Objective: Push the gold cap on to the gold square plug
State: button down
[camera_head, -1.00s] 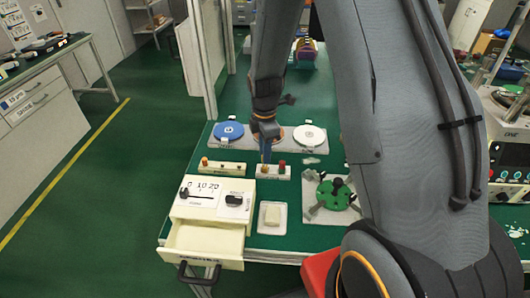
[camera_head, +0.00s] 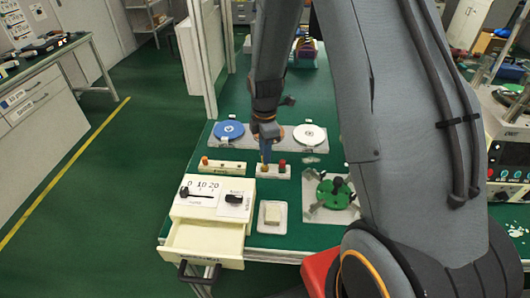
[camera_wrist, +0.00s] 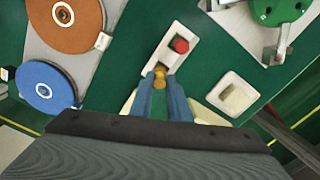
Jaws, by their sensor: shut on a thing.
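My gripper (camera_wrist: 158,82) is shut on the gold cap (camera_wrist: 159,76), which shows between the blue fingertips in the wrist view. In the head view my gripper (camera_head: 265,157) points down at the left part of a small cream block (camera_head: 274,171). The cap sits over or just above this block. The gold square plug is hidden under the cap and fingers, so I cannot tell whether they touch. A red cap (camera_wrist: 180,45) stands on the other end of the same block; it also shows in the head view (camera_head: 282,164).
A cream strip (camera_head: 222,168) with small coloured pieces lies left of the block. A control box (camera_head: 214,200) with an open drawer stands in front. A white tray (camera_head: 272,226), a green fixture (camera_head: 334,193), and blue (camera_head: 229,131) and white (camera_head: 310,135) discs surround the spot.

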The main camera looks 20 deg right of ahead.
jog(key=shift+f+b, duration=0.4)
jog(key=shift+f, duration=0.5)
jog(key=c, duration=1.6)
grip_release()
jog(key=shift+r+b, duration=0.9)
jog(key=shift+r, duration=3)
jog(key=s+r+m, duration=0.2)
jog(key=s+m, duration=0.3)
jog(key=m, duration=0.1)
jog(key=s+r+m, duration=0.2)
jog(key=s+m, duration=0.4)
jog(key=s+r+m+t, duration=0.1)
jog(key=s+r+m, duration=0.1)
jog(key=s+m, duration=0.4)
jog(key=shift+a+m, duration=0.1)
jog(key=shift+m, duration=0.2)
